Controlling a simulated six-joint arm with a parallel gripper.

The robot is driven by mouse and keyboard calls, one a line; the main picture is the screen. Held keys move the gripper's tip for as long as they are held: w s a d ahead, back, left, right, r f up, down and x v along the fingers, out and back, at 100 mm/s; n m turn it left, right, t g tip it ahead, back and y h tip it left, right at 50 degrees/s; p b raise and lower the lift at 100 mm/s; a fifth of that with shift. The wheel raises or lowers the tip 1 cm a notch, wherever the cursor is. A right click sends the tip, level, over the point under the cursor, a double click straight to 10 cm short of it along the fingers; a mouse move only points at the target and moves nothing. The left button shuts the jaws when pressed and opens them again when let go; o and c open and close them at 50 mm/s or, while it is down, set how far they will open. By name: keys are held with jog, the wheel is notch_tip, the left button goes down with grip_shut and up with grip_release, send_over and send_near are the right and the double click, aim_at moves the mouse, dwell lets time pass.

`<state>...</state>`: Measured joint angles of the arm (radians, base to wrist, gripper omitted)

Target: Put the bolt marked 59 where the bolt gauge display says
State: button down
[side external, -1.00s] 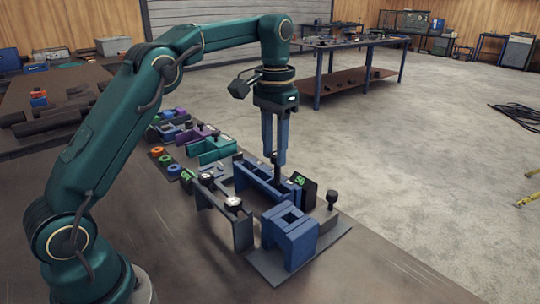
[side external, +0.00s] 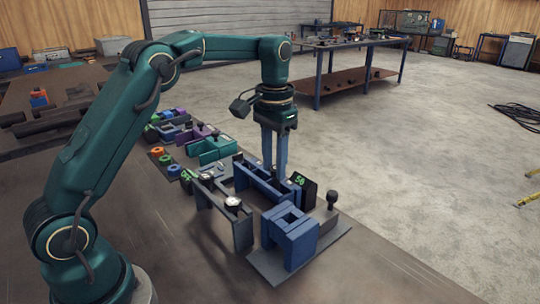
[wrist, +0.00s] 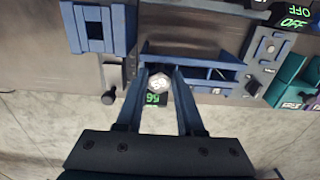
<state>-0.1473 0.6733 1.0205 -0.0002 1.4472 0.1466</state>
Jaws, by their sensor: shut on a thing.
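My gripper (side external: 274,170) points straight down at the long blue frame (side external: 258,186), with its fingertips at the frame's far right part. In the wrist view, the gripper (wrist: 160,78) is shut on a bolt (wrist: 157,83) with a pale head. The head's mark looks like 59 but is small. The bolt's shank is hidden below the head, so I cannot tell how deep it sits. A black display (side external: 304,188) with green digits stands beside the fingers. It also shows in the wrist view (wrist: 152,99); its digits are too small to read surely.
Teal (side external: 214,149) and purple fixtures stand farther back.

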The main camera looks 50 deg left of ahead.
aim_at(274, 169)
jog(key=shift+f, duration=1.2)
dwell(0.5)
jog(key=shift+c, duration=0.2)
grip_release()
jog(key=shift+r, duration=0.1)
dwell(0.4)
jog(key=shift+r, duration=3.4)
